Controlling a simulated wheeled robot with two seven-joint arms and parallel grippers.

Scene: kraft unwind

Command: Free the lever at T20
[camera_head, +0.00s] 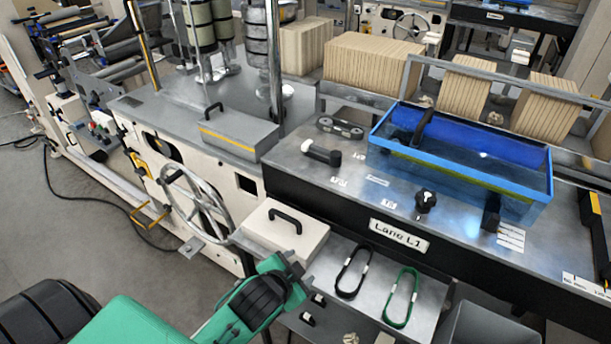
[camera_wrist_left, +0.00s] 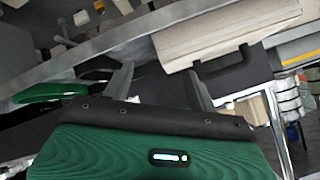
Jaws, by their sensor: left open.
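A lever with a black bar and white end (camera_head: 321,152) lies on the steel bench top of Lane L1. Small labels sit near it, too small to read, so I cannot tell which fitting is T20. A black knob (camera_head: 425,200) stands farther right, in front of the blue tray. My left gripper (camera_head: 291,264) is open and empty, in front of the bench beside a cream box (camera_head: 284,228) with a black handle. In the left wrist view the open fingers (camera_wrist_left: 160,72) point toward the box's handle (camera_wrist_left: 225,74), apart from it. My right gripper is not in view.
A blue tray (camera_head: 465,190) occupies the bench's right part. A black loop (camera_head: 353,270) and a green loop (camera_head: 401,297) lie on the lower shelf. A handwheel (camera_head: 196,205) stands left. A grey lidded box (camera_head: 238,133) is behind. Bench space around the lever is mostly clear.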

